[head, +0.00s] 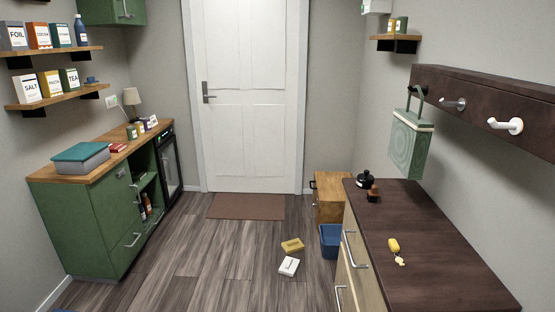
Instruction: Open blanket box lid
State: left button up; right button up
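Neither of my grippers shows in the head view. No box is plainly marked as the blanket box. A small wooden box or cabinet (329,203) with a dark handle on its side stands on the floor by the far right corner. Its top looks closed, and part of it is hidden behind the dark counter and a blue bin. A grey box with a teal lid (81,153) sits on the green cabinet at the left; its lid is down. I cannot tell which of them is the blanket box.
The green cabinet (88,227) lines the left wall. A dark-topped drawer unit (440,262) fills the right. A blue bin (330,242), a yellow item (292,245) and a white item (289,266) are on the floor. The middle floor and doormat (246,206) are clear.

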aim_at(331, 188)
jog(key=i+j+u, duration=0.1)
jog(key=i+j, duration=0.15)
jog(key=i, duration=0.15)
jog(key=i+j+u, duration=0.1)
jog(key=i+j, duration=0.15)
jog(key=i+j+u, duration=0.15)
jog(key=i, duration=0.35)
jog(key=i+u, duration=0.1)
jog(key=i, duration=0.45)
jog(key=i+l+u, duration=0.15)
jog(key=i, duration=0.4)
jog(key=i+l+u, duration=0.1)
jog(key=i, duration=0.4)
jog(key=i+z, duration=0.1)
jog(key=i, duration=0.35)
jog(key=i+j+z, duration=0.1)
jog(key=i, duration=0.35)
jog(key=i+j+z, duration=0.1)
jog(key=i, duration=0.35)
jog(key=i+j+z, duration=0.1)
jog(key=i, duration=0.35)
jog(key=j, duration=0.1)
